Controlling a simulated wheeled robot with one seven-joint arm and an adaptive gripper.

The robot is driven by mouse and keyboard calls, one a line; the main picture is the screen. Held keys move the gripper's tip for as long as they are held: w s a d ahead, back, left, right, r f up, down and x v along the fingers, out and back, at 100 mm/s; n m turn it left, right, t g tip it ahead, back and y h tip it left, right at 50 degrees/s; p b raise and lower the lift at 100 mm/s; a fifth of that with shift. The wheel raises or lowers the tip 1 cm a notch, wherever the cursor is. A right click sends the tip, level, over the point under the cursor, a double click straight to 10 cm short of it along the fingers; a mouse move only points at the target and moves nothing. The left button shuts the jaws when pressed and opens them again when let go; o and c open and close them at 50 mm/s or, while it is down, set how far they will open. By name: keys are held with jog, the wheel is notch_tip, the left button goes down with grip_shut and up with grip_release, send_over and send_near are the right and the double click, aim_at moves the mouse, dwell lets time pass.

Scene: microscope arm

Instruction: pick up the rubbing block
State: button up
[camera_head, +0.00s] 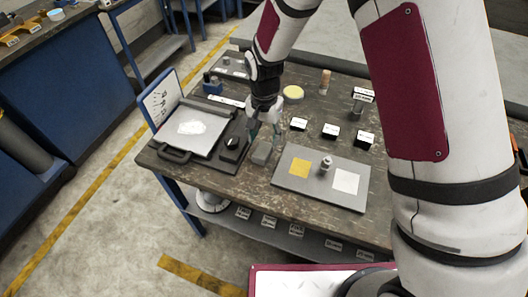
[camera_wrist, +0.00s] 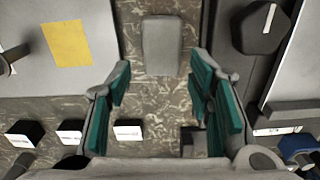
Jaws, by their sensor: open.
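A plain grey block (camera_head: 262,152), which I take to be the rubbing block, lies on the worn dark tabletop near the front edge. It sits between a dark base with a black knob and a grey plate. In the wrist view the block (camera_wrist: 162,45) is upright in the picture at top centre, beyond the fingertips. My gripper (camera_head: 265,128) hangs just behind and above the block in the head view. In the wrist view its teal-padded fingers (camera_wrist: 160,75) are wide apart with nothing between them. The gap lines up with the block.
The grey plate (camera_head: 285,183) with a yellow square (camera_head: 299,168), a white square and a small metal piece lies right. The black knob (camera_head: 232,144) and a tray (camera_head: 216,118) with white material stand left. Several labelled black boxes (camera_head: 330,131) stand behind the plate.

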aim_at(263, 150)
jog(key=f, duration=0.5)
jog(key=shift+s+a+f+p, duration=0.15)
jog(key=shift+s+a+p, duration=0.1)
jog(key=shift+s+p, duration=0.15)
jog(key=shift+w+f, duration=0.15)
jog(key=shift+f, duration=0.4)
jog(key=c, duration=1.1)
